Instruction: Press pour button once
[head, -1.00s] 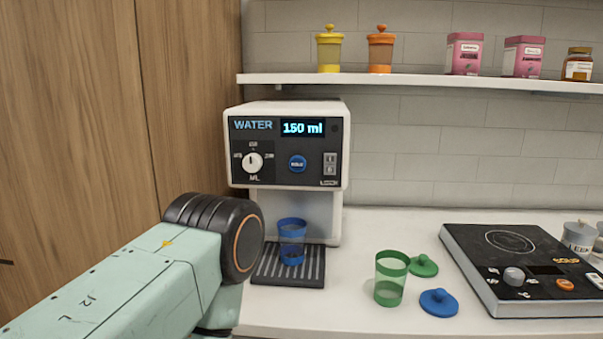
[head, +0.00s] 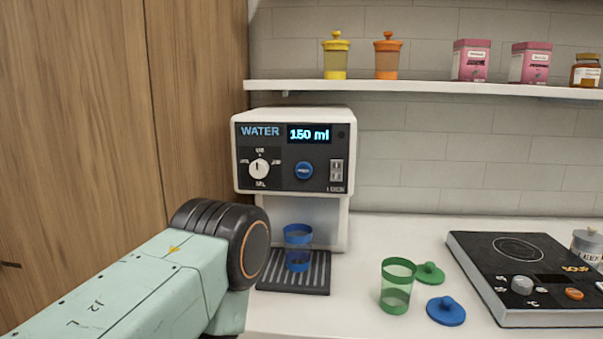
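The white water dispenser (head: 345,200) stands on the counter with a black front panel. Its display (head: 309,134) reads 150 ml. The round blue button (head: 304,170) sits in the middle of the panel, its label too blurred to read; nothing touches it. A white dial (head: 259,168) is to its left. A clear cup with blue bands (head: 298,248) stands on the drip tray (head: 292,286) under the dispenser. My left arm reaches in from the lower left, in front of the dispenser's lower left side; its gripper is not visible. My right gripper is not in view.
A green-banded cup (head: 397,287), a green lid (head: 429,273) and a blue lid (head: 446,311) lie right of the tray. A black cooktop (head: 520,265) is further right. A shelf (head: 420,89) with jars and tins runs above. A wooden panel (head: 100,120) closes the left.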

